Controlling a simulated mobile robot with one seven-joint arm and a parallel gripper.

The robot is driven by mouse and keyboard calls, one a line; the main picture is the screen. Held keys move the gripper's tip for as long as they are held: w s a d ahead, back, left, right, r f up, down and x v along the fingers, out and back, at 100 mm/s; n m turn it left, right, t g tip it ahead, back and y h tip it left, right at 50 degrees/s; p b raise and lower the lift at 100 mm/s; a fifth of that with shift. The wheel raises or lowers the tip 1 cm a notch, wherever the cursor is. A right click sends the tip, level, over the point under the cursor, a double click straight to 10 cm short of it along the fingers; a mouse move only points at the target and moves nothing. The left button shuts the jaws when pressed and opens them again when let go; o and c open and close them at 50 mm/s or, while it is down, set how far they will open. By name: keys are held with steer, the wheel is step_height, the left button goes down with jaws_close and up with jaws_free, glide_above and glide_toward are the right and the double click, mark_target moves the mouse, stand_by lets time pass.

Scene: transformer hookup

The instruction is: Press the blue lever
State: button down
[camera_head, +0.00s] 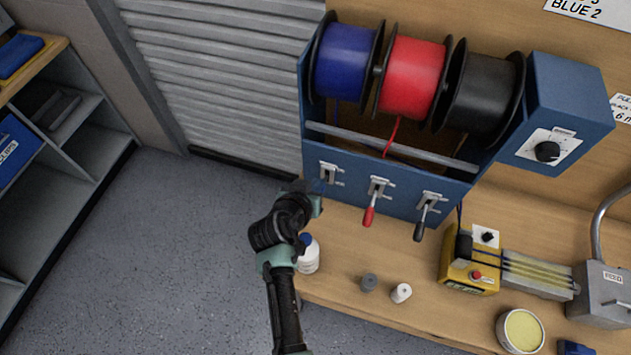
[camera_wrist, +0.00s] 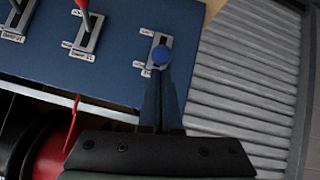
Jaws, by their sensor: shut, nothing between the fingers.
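The blue lever (camera_wrist: 161,55) shows in the wrist view as a round blue knob in front of its slotted metal plate. My gripper (camera_wrist: 161,80) is shut and empty, its fingertips just at the knob; I cannot tell whether they touch it. In the head view the lever's plate (camera_head: 329,173) is at the left end of the blue panel, and my gripper (camera_head: 319,193) is just below it. My wrist and gripper hide most of the blue handle there. The red lever (camera_head: 370,214) and black lever (camera_head: 422,230) hang downward to the right.
Blue (camera_head: 346,62), red (camera_head: 413,77) and black (camera_head: 485,95) spools sit above the panel. A white bottle (camera_head: 308,255) stands close beside my wrist on the wooden bench. Two small cylinders and a yellow device (camera_head: 468,275) stand further right. Open floor lies left.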

steer(key=shift+f, duration=0.1)
steer(key=shift+s+f+b, duration=0.15)
steer(key=shift+f+b, duration=0.3)
steer(key=shift+b, duration=0.65)
steer(key=b, duration=0.1)
steer(key=t+b, duration=0.1)
steer(key=shift+s+a+f+b, duration=0.15)
steer(key=shift+s+f+b, duration=0.05)
steer(key=shift+f+b, duration=0.2)
steer(key=b, duration=0.1)
steer(key=s+f+b, duration=0.1)
steer(key=b, duration=0.1)
steer(key=shift+s+a+f, duration=0.1)
steer(key=shift+a+f, duration=0.05)
steer(key=shift+f, duration=0.15)
steer(key=shift+r, duration=0.2)
